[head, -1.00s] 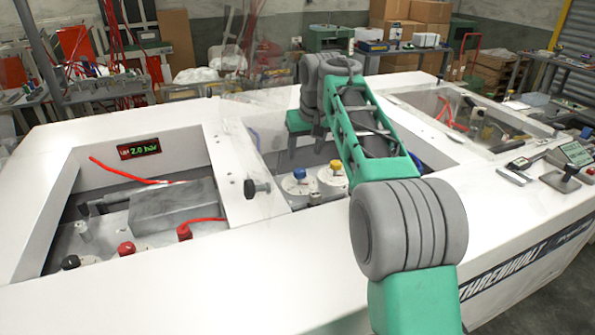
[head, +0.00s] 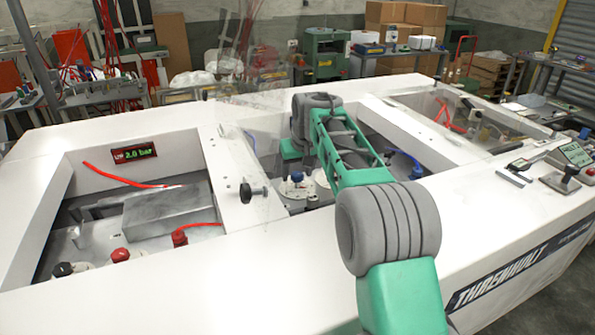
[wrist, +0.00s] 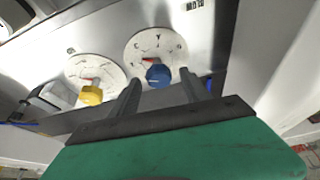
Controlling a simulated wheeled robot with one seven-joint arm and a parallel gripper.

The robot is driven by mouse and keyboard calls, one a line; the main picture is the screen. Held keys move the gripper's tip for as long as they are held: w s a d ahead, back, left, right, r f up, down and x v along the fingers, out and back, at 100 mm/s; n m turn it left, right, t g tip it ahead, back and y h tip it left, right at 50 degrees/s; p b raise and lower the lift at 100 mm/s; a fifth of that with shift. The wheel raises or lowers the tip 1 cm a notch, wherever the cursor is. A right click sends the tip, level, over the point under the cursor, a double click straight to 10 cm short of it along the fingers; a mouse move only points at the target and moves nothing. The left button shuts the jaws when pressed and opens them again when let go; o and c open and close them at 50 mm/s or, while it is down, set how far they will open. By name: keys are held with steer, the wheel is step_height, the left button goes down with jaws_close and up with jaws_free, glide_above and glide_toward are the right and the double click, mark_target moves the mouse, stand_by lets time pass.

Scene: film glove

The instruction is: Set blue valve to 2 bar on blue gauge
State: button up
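The blue valve (wrist: 158,76) is a round knob at the lower edge of a white round blue gauge (wrist: 155,47) with a small red needle; its reading is too small to tell. In the wrist view my gripper (wrist: 159,77) is open, its two dark fingers pointing at the blue valve, one on each side in the picture. I cannot tell whether they touch it. In the head view the blue valve (head: 297,177) shows just left of my arm, and my fingers are hidden.
A yellow knob (wrist: 91,95) with its own dial (wrist: 96,70) sits left of the blue one. A black knob (head: 247,192) stands on the white frame. A red display (head: 134,154) reads 2.0 bar. Clear panels (head: 255,140) surround the middle bay.

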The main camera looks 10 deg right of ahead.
jaws_close()
steer(key=shift+m+h, duration=0.3)
steer(key=shift+m, duration=0.3)
steer(key=shift+o, duration=0.2)
jaws_free()
steer(key=b+v, duration=0.1)
steer(key=v, duration=0.7)
